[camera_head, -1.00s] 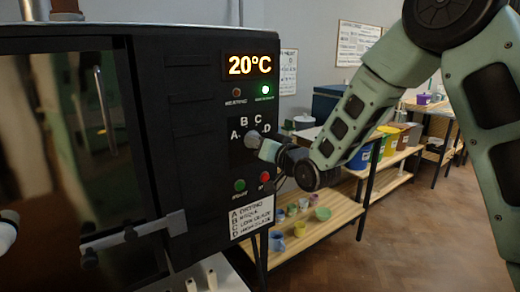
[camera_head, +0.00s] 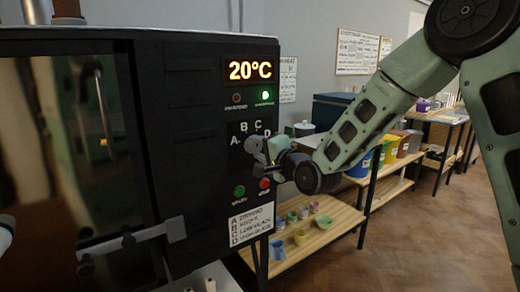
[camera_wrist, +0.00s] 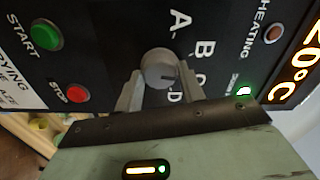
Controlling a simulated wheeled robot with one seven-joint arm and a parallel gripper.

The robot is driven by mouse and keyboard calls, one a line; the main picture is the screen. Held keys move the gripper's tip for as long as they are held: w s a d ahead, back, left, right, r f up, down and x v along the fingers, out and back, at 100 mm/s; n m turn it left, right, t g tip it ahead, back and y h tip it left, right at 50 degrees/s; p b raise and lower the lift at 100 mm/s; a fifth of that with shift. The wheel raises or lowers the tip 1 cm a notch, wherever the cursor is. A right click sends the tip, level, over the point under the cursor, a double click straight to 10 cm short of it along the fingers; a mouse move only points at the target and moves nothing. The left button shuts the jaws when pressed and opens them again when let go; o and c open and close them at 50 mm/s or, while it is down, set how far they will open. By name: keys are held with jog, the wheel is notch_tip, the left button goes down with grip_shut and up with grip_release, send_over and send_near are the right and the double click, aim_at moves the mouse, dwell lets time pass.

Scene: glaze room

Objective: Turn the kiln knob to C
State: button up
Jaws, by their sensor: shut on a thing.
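The kiln's control panel (camera_head: 222,165) is black, with a round grey knob and the letters A, B, C and D around its upper side. In the wrist view the knob (camera_wrist: 160,66) sits between the two grey fingers of my gripper (camera_wrist: 160,92), which is shut on it. A short dark mark on the knob's face lies on its right, toward the C and D side; I cannot tell exactly which letter it meets. In the head view my gripper (camera_head: 262,150) covers most of the knob. The letter C (camera_head: 258,125) stays visible there.
The display (camera_head: 250,70) reads 20°C, with a lit green lamp below it. A green START button (camera_head: 239,191) and red STOP button (camera_head: 264,184) sit just under the knob. A wooden shelf (camera_head: 315,235) with small pots stands behind, right of the kiln.

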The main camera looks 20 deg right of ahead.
jog(key=shift+m, duration=1.2)
jog(key=o, duration=1)
jog(key=shift+c, duration=0.2)
jog(key=b+v, duration=0.4)
jog(key=v, duration=0.8)
jog(key=shift+f, duration=0.2)
